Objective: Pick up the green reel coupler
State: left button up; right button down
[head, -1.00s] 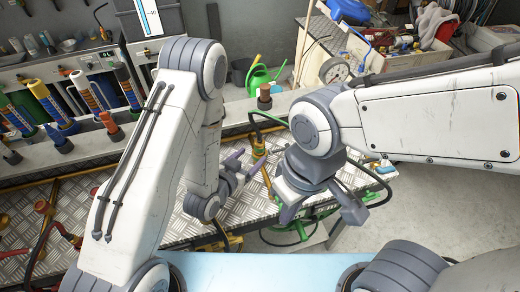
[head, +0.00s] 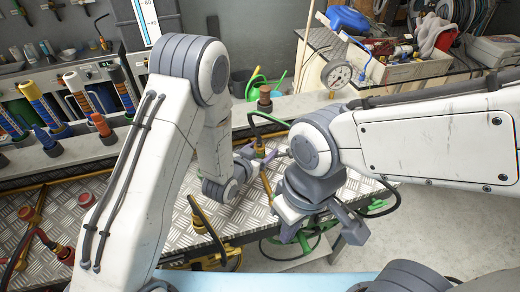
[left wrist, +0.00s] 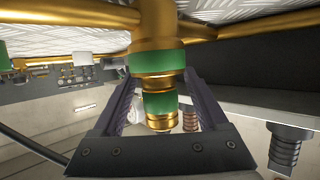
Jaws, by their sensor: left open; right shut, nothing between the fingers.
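The green reel coupler (left wrist: 163,102) is brass with green bands and hangs from a brass pipe in the left wrist view. In the head view the coupler (head: 261,143) shows small at the end of a dark green hose, above the metal plate. My left gripper (head: 258,154) is open, with its purple-grey fingers at the coupler. In the left wrist view the fingers stand on either side of the coupler, with gaps showing. My right gripper (head: 318,230) is shut and empty, lower and to the right, over the plate's near edge.
A red-brown capped post (head: 264,97) stands behind the coupler on the grey ledge. Several other coloured couplers (head: 38,103) stand along the ledge at left. Brass pipes and hoses (head: 203,215) lie near my left arm. A dial gauge (head: 336,73) stands at the back right.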

pick_arm(q)
jog(key=shift+w+d+f, duration=0.25)
jog(key=shift+w, duration=0.25)
grip_shut()
jog(key=shift+r, duration=0.1)
